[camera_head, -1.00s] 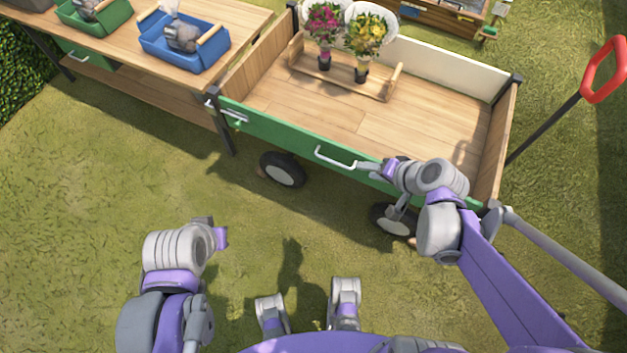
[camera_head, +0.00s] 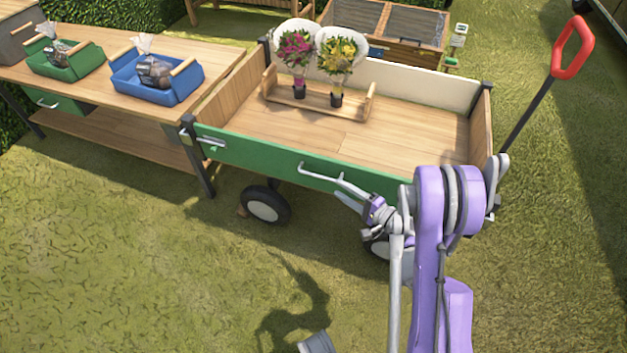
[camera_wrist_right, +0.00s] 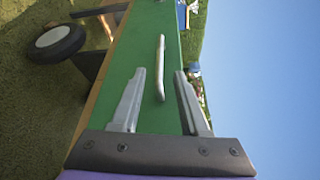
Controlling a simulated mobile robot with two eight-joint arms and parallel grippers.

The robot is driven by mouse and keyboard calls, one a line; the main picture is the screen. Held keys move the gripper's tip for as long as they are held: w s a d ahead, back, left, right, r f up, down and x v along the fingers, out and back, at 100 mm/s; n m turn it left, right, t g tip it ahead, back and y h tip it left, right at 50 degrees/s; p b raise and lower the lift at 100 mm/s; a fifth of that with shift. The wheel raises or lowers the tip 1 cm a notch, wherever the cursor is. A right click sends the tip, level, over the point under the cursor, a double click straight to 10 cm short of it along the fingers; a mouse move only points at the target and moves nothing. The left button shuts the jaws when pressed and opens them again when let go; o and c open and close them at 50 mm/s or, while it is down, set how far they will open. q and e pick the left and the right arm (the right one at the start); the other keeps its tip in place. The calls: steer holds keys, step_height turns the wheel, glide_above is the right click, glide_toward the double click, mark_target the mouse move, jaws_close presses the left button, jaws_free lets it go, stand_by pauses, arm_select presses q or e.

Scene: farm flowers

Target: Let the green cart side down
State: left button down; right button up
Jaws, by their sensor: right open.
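The green cart side (camera_head: 255,158) stands upright along the near edge of the wooden cart. It carries a pale bar handle (camera_head: 325,174) at its middle and a metal latch (camera_head: 208,141) at its left end. My right gripper (camera_head: 346,197) is at the right part of the handle, just in front of the panel. In the wrist view the open fingers (camera_wrist_right: 160,74) lie on either side of the handle (camera_wrist_right: 161,60), with gaps to it, over the green panel (camera_wrist_right: 150,112). My arm hides the panel's right end.
Two wrapped flower bunches (camera_head: 338,55) stand in a wooden carrier (camera_head: 312,102) on the cart bed. A wooden table (camera_head: 110,95) with blue (camera_head: 155,88) and green trays stands left of the cart. A red pull handle (camera_head: 572,47) rises at the right. Grass in front is clear.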

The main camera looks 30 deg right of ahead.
mark_target(320, 176)
steer(key=x, duration=0.9)
steer(key=shift+w+a+b, duration=0.1)
steer(key=shift+b, duration=0.25)
jaws_close()
stand_by(0.9)
